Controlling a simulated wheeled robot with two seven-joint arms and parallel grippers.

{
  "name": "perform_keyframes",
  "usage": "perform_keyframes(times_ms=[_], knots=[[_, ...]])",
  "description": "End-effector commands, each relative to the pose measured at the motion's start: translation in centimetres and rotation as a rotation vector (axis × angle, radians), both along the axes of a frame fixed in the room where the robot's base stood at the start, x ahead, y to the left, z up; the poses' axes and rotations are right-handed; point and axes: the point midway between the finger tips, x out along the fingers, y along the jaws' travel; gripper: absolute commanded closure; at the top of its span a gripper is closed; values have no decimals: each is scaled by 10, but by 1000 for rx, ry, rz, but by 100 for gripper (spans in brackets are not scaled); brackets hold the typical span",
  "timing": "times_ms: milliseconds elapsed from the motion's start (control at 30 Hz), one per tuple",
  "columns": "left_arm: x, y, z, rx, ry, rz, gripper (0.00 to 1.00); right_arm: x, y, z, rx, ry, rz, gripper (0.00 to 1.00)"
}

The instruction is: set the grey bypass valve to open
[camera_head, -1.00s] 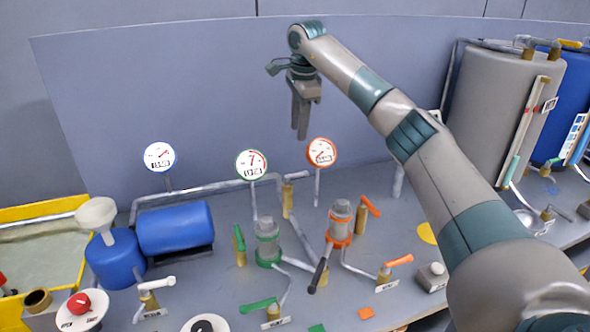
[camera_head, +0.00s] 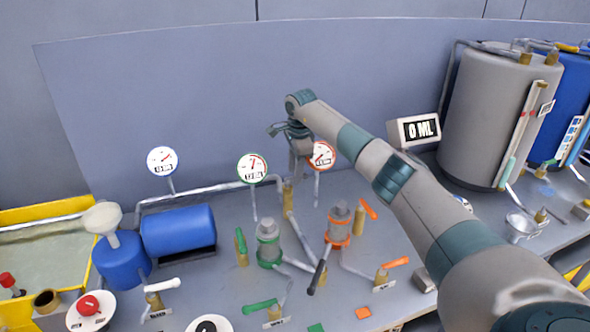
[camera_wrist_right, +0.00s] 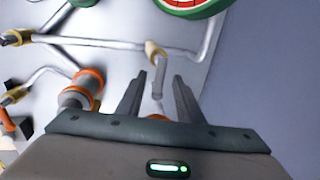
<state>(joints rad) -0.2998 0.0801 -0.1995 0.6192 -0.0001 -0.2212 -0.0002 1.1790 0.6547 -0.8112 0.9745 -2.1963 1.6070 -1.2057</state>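A brass valve body (camera_head: 287,193) stands on the grey pipe between the green-collared pump (camera_head: 268,243) and the orange-collared pump (camera_head: 339,225). In the right wrist view my right gripper's fingers (camera_wrist_right: 160,78) are apart with nothing held, and the brass valve body (camera_wrist_right: 155,51) shows just past the fingertips. My left gripper is out of view.
A green-rimmed gauge (camera_head: 252,167) stands close left of my right gripper. Green levers (camera_head: 259,306) and orange levers (camera_head: 397,262) surround the pumps. A 0 ML display (camera_head: 415,130) and grey tank (camera_head: 492,120) stand right. A blue cylinder (camera_head: 178,230) lies left.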

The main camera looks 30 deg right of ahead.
Motion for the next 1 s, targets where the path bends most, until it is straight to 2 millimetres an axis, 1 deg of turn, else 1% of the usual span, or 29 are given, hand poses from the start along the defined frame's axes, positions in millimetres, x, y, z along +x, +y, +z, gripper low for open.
perform_keyframes(times_ms=[200,467,567,600,633,1000], knots=[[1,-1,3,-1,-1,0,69,2,0,-10,1,0,0,67],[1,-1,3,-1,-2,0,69,2,0,-11,1,-1,0,67],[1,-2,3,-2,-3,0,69,2,0,-10,1,-1,0,88],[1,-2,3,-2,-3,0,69,2,0,-10,1,-1,0,98],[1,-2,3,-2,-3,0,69,2,0,-10,1,-1,0,100],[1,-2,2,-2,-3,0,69,2,0,-10,-1,-2,-25,100]])
